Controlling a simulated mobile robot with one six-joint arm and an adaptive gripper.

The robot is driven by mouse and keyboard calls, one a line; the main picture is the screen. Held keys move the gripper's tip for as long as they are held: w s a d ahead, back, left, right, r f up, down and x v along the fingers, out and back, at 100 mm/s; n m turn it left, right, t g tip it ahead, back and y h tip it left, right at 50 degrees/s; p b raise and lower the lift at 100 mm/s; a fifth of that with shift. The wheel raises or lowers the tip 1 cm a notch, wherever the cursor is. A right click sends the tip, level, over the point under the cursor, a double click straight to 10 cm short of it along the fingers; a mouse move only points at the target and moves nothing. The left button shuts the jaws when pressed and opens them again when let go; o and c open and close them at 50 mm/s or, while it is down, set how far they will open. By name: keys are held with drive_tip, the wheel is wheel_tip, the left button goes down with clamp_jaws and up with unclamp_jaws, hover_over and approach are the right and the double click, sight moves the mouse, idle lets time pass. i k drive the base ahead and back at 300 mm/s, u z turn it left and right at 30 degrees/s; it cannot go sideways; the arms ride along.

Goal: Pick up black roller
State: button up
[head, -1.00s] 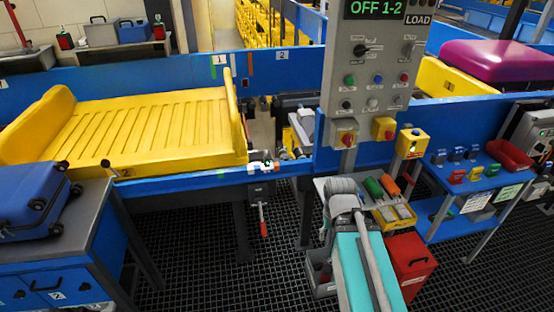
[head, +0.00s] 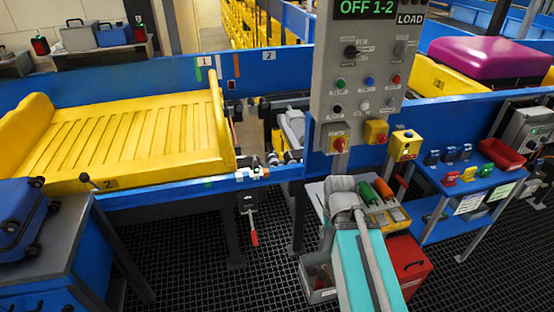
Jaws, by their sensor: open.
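A dark, roller-like bar (head: 288,104) lies across the gap in the conveyor, right of the yellow tray (head: 120,137). It is small and partly hidden, so I cannot tell surely that it is the black roller. A green roller (head: 368,191) and an orange roller (head: 381,188) lie side by side on the stand below the control panel. My teal and grey arm rises at the bottom centre and covers part of this stand. My gripper does not show.
The control panel (head: 355,75) reads OFF 1-2 and stands between the gap and the right conveyor. A red box (head: 407,266) is beside my arm. A blue case (head: 22,218) sits on the left bench. A blue shelf (head: 455,178) with small parts stands right.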

sight(272, 157)
drive_tip(key=i, duration=1.3)
drive_tip(key=u, duration=0.05)
